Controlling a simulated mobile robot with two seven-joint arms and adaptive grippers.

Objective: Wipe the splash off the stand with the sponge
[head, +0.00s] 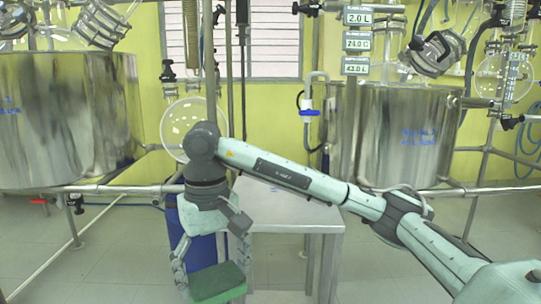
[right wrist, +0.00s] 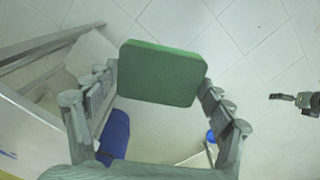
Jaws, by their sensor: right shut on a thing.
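My right gripper (head: 213,274) hangs low in front of the stand, fingers pointing down, shut on the green sponge (head: 219,284). In the right wrist view the sponge (right wrist: 162,73) is held between the two fingertips, its broad flat face showing. The stand (head: 290,212) is a low grey metal table behind and to the right of the gripper. The gripper and sponge are apart from its top. My right forearm crosses over the stand and hides part of its top. My left gripper is not in the head view.
A blue drum (head: 206,247) stands left of the stand, partly behind my gripper. Large steel vessels (head: 70,118) (head: 392,137) stand at left and right, with pipe rails. A round glass flask (head: 180,128) hangs behind my arm. Tiled floor (head: 120,255) is clear at left.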

